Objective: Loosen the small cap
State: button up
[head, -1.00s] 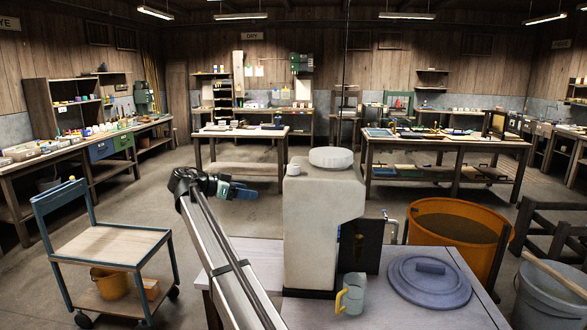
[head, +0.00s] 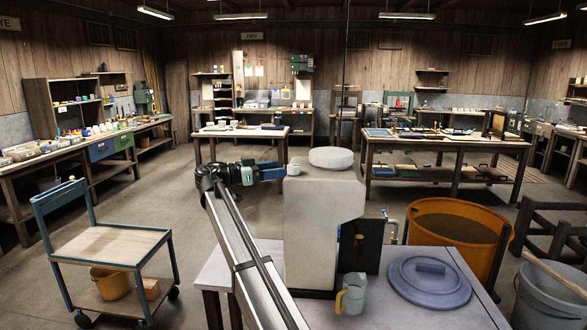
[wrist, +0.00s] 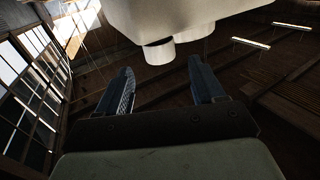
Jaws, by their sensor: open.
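The small cap (head: 293,170) is a pale round knob on the left top edge of the grey-white tank (head: 318,225). In the wrist view the small cap (wrist: 159,52) shows below the tank's pale body (wrist: 175,14), as that view is turned over. My gripper (head: 279,173) is open, its blue fingers pointing right at the small cap from the left. In the wrist view my gripper (wrist: 162,70) has its two fingers apart with the cap ahead of the gap between them. I see no clear contact.
A wide white lid (head: 331,157) sits on the tank top, just right of the small cap. A jug (head: 351,294) and a round grey lid (head: 429,281) are on the table (head: 400,312). An orange tub (head: 455,226) stands to the right.

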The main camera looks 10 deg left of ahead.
aim_at(293, 165)
jog(key=x, duration=0.6)
jog(key=shift+w+d, duration=0.15)
jog(key=shift+d, duration=0.15)
jog(key=shift+c, duration=0.4)
jog(key=c, duration=0.9)
jog(key=shift+o, duration=0.2)
